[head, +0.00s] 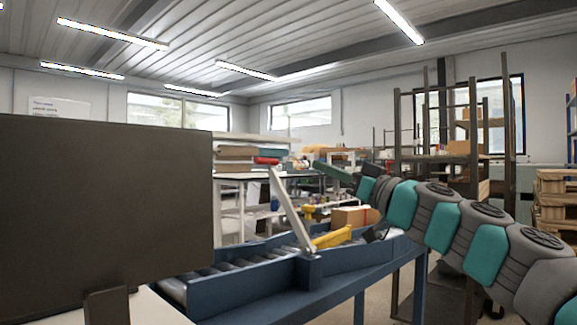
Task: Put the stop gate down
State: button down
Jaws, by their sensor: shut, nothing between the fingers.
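The stop gate appears to be the pale grey bar (289,211) on the conveyor (240,291). It stands raised, leaning up and to the left from a blue block on the near side rail. A yellow bar (332,237) lies low just right of its foot; I cannot tell if they are joined. My arm reaches in from the right.
A cardboard box (355,217) with red tape sits behind the yellow bar. A large dark panel (105,205) blocks the left foreground. A loaded workbench (245,178) stands behind the conveyor. Tall shelving (470,130) and stacked pallets (553,205) stand at the right.

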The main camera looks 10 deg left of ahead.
dwell(0.4)
notch_tip(320, 180, up, 3)
jog(key=p, duration=0.2)
send_over(279, 178)
jog(key=s+d, duration=0.2)
jog(key=d, duration=0.1)
jog(key=shift+w+a+f+p, duration=0.15)
jog(key=shift+w+a+f, duration=0.15)
jog(key=shift+w+a, duration=0.2)
jog(key=shift+w+a+f+p, duration=0.15)
jog(key=shift+w+a+f, duration=0.2)
jog(key=shift+a, duration=0.25)
jog(key=shift+w+a+f, duration=0.2)
jog(key=shift+a, duration=0.15)
